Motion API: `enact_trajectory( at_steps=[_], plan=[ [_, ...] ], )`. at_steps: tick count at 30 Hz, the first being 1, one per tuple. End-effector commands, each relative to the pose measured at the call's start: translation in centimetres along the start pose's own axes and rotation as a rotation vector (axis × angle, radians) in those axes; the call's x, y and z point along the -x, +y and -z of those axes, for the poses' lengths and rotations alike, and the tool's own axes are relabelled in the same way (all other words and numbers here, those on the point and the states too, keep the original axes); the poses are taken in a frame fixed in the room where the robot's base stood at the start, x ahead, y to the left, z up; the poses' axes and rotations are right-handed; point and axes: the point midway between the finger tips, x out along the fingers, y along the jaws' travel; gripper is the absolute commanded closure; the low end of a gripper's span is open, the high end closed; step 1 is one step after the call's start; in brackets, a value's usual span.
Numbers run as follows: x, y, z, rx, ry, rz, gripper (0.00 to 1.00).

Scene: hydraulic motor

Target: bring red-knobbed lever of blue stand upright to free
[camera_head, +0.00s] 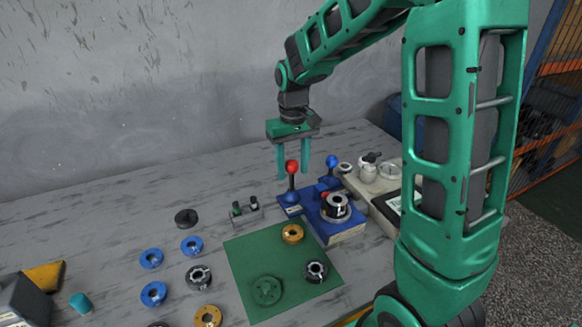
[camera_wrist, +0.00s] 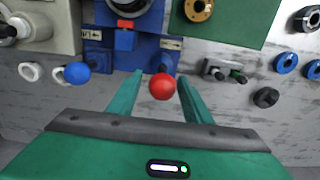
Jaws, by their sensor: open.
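The blue stand (camera_head: 340,231) sits on the table right of the middle, with a dark and silver round part (camera_head: 335,206) on it. The red-knobbed lever (camera_head: 292,180) rises near its left side and looks nearly upright in the head view. My gripper (camera_head: 293,176) points down at the lever, fingers apart. In the wrist view the red knob (camera_wrist: 162,86) lies between the open fingertips of my gripper (camera_wrist: 157,78), and no clear contact with either finger shows. The stand (camera_wrist: 140,55) is beyond it. The lever's shaft is hidden under the knob in the wrist view.
A blue-knobbed lever (camera_head: 331,165) stands close to the right. A pale unit with round knobs (camera_head: 389,170) is further right. A green mat (camera_head: 240,264) with several ring parts lies at the front left. A small bracket with pegs (camera_head: 243,212) stands left of the lever.

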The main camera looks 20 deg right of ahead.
Motion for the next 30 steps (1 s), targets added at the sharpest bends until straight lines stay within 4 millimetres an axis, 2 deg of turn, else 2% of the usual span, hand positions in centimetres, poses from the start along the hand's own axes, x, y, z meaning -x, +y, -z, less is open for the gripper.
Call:
enact_trajectory(
  at_steps=[30],
  plan=[
    [6.0, -0.1, 0.0, 0.003, 0.001, 0.001, 0.55]
  ],
)
